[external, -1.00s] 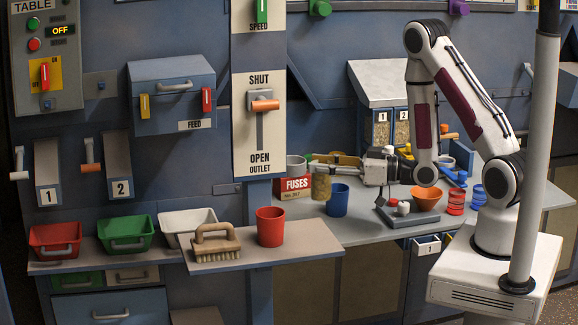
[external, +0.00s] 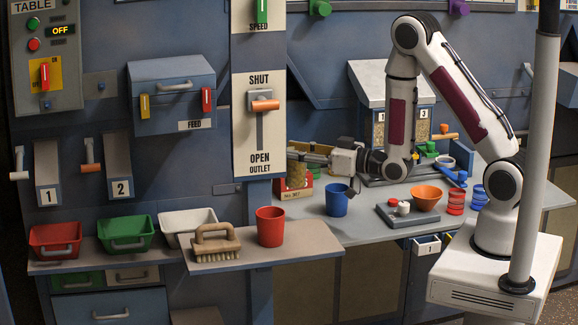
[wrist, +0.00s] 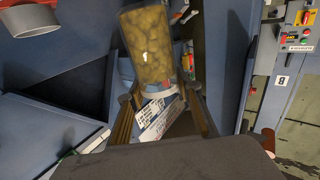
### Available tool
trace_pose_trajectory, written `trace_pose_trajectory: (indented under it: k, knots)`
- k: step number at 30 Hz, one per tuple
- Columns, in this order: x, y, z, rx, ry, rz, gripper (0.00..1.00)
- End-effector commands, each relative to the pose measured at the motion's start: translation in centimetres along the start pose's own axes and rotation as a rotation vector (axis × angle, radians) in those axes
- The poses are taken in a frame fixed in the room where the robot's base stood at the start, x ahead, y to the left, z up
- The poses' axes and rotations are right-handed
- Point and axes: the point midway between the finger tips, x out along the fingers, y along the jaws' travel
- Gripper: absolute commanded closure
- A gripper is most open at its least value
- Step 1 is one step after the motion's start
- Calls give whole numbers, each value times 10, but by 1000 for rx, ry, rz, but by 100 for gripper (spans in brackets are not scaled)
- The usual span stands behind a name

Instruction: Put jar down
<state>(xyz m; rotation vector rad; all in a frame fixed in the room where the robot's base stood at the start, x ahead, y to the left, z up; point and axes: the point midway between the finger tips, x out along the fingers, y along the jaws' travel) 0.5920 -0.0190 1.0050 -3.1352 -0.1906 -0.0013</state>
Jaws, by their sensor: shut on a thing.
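The jar (external: 299,177), clear with yellowish-brown contents, is held upright in front of the red fuses box at the left end of the worktop. In the wrist view the jar (wrist: 148,48) fills the upper middle, between the fingers. My gripper (external: 304,160) reaches in from the right and is shut on the jar. I cannot tell whether the jar's bottom touches anything.
The red fuses box (external: 296,207) is right behind the jar. A blue cup (external: 336,200) stands to its right. A small tray (external: 393,219) with an orange bowl (external: 426,197) is farther right. A red cup (external: 270,226) stands on the left shelf. Worktop (external: 345,237) in front is clear.

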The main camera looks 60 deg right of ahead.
Motion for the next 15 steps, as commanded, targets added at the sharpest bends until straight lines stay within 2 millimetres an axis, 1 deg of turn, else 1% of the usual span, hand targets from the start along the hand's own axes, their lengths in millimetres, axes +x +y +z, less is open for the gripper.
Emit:
trace_pose_trajectory:
  k: [1,6,15]
  knots:
    - [5,-4,-5,0,3,11,100]
    - [16,-10,-17,0,4,63,100]
    - [23,-16,-28,0,1,117,100]
